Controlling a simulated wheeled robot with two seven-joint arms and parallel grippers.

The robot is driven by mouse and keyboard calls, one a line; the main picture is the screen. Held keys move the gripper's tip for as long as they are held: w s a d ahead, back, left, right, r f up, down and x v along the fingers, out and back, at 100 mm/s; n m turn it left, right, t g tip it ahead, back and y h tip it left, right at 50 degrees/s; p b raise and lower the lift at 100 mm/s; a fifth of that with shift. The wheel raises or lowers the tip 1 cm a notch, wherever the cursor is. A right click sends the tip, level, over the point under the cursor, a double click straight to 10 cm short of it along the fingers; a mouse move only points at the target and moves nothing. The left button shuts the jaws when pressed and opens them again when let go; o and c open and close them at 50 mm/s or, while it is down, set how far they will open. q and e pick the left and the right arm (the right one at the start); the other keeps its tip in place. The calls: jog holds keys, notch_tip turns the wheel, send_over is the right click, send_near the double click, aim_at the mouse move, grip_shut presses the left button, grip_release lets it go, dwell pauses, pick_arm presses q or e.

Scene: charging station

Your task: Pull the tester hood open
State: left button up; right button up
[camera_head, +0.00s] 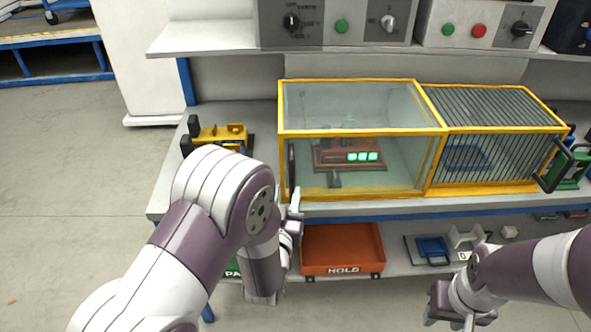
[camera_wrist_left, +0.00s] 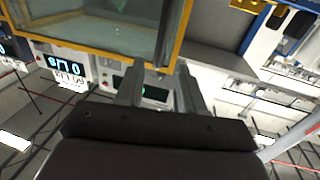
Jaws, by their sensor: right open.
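The tester hood (camera_head: 362,107) is a clear box with a yellow frame, closed over a red device (camera_head: 345,153) with lit green squares. A dark upright handle (camera_head: 291,165) is on its front left. My left gripper (camera_head: 294,200) is just below this handle, partly hidden by my arm. In the left wrist view its fingers (camera_wrist_left: 160,88) are apart, close to the hood's yellow edge and the lower end of the dark handle (camera_wrist_left: 172,35). I cannot tell whether they touch it. My right gripper (camera_head: 455,308) is low at the right, open and away from the hood.
A barred yellow cage (camera_head: 495,130) with a black handle stands right against the hood. A yellow-black fixture (camera_head: 220,135) is on the bench at left. An orange bin (camera_head: 342,248) marked HOLD sits on the lower shelf. A control-box shelf (camera_head: 205,38) is above.

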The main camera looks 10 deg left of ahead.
aim_at(292, 173)
pick_arm(q)
jog(key=w, duration=0.8)
jog(key=shift+w+a+p, duration=0.25)
jog(key=shift+a+p, duration=0.1)
jog(key=shift+a, duration=0.05)
grip_shut()
